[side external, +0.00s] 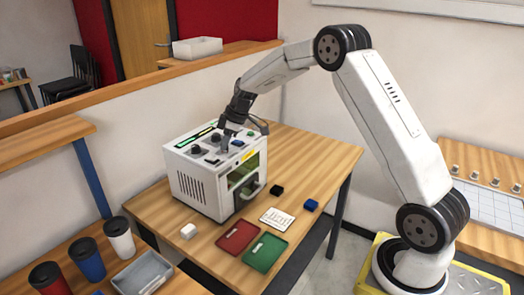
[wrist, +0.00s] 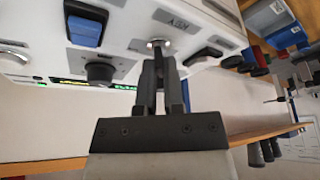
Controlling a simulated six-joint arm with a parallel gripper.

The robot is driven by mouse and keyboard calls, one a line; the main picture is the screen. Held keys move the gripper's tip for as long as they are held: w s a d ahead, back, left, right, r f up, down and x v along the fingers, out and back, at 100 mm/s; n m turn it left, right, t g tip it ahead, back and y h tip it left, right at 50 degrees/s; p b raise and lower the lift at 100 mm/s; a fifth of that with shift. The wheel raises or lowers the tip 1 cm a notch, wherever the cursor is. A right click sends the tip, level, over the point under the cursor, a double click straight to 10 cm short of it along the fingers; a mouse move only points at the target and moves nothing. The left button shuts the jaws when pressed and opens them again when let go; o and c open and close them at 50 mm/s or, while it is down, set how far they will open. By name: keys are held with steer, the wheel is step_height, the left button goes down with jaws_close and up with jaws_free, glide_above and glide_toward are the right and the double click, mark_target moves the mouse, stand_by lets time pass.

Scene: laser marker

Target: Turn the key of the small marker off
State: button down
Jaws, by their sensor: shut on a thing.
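The small marker (side external: 196,187) is a white box with a control panel on top and a green-tinted front window, standing on the wooden table. My gripper (side external: 225,142) reaches down onto that panel. In the wrist view my gripper (wrist: 158,65) has its dark fingers close together, shut on the key at the silver key lock (wrist: 157,42). The key itself is mostly hidden between the fingertips, so its angle cannot be told. A label reading KEY (wrist: 176,20) is beside the lock.
Near the lock are a blue rocker switch (wrist: 86,26), a black knob (wrist: 100,73) and a black handle-like control (wrist: 203,57).

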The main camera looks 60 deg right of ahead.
steer(key=shift+n, duration=0.8)
steer(key=shift+g, duration=0.3)
steer(key=c, duration=0.7)
jaws_free()
steer(key=shift+c, duration=0.2)
steer(key=shift+d+r, duration=0.1)
steer(key=shift+r, duration=0.05)
steer(key=v, duration=0.7)
steer(key=shift+s+d+r, duration=0.15)
steer(key=shift+d+r, duration=0.05)
